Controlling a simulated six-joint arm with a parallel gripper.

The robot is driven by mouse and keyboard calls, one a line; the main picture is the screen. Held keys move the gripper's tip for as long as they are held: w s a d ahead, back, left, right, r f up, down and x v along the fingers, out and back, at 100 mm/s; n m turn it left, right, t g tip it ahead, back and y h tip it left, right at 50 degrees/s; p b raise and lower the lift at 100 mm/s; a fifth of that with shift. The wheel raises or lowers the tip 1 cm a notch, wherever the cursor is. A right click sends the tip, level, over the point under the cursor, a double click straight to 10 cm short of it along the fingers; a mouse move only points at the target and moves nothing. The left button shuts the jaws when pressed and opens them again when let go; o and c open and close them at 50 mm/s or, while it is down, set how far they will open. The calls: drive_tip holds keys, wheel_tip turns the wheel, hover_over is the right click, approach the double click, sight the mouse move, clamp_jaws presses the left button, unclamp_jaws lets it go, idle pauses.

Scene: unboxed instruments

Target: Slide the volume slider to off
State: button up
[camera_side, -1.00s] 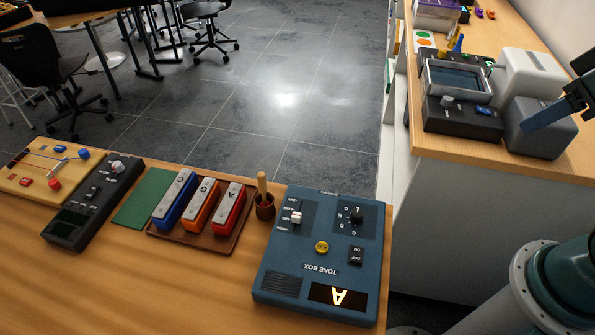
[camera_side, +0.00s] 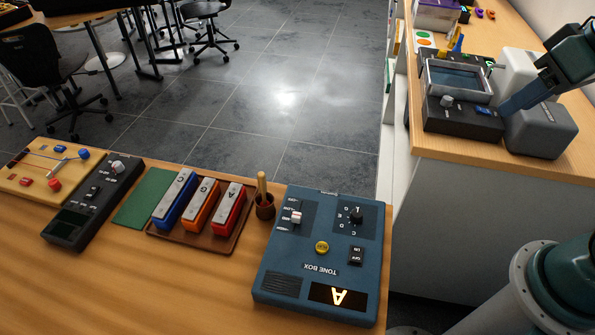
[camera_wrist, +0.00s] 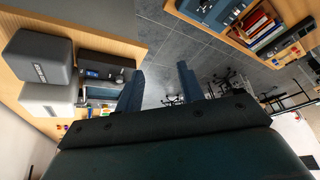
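The blue tone box (camera_side: 318,270) sits at the right end of the near wooden table in the side view, its lettering upside down. Its volume slider is a white knob (camera_side: 296,217) in a dark slot at the upper left of the panel. The small labels beside it are too blurred to read surely. The display (camera_side: 338,296) is lit with an "A". My gripper (camera_side: 508,105) is far from the box, above the right-hand counter. In the wrist view my gripper (camera_wrist: 160,75) has its two blue fingers apart with nothing between them. The tone box is partly visible there (camera_wrist: 222,10).
A tray (camera_side: 212,245) of coloured chime bars and a mallet in a cup (camera_side: 265,208) stand left of the box. A dark device with a screen (camera_side: 462,112) and a grey speaker-like block (camera_side: 542,130) stand near my gripper. Open floor separates the surfaces.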

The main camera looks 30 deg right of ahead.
drive_tip(key=w+a+m+g, duration=0.2)
drive_tip(key=w+a, duration=0.3)
drive_tip(key=w, duration=0.2)
drive_tip(key=m+g, duration=0.3)
drive_tip(key=m, duration=0.3)
hover_over(296, 214)
wheel_tip(296, 214, down, 14)
drive_tip(key=shift+s+r, duration=0.1)
drive_tip(key=shift+r, duration=0.1)
drive_tip(key=shift+f, duration=0.1)
wheel_tip(296, 214, down, 14)
drive_tip(key=shift+r, duration=0.2)
clamp_jaws()
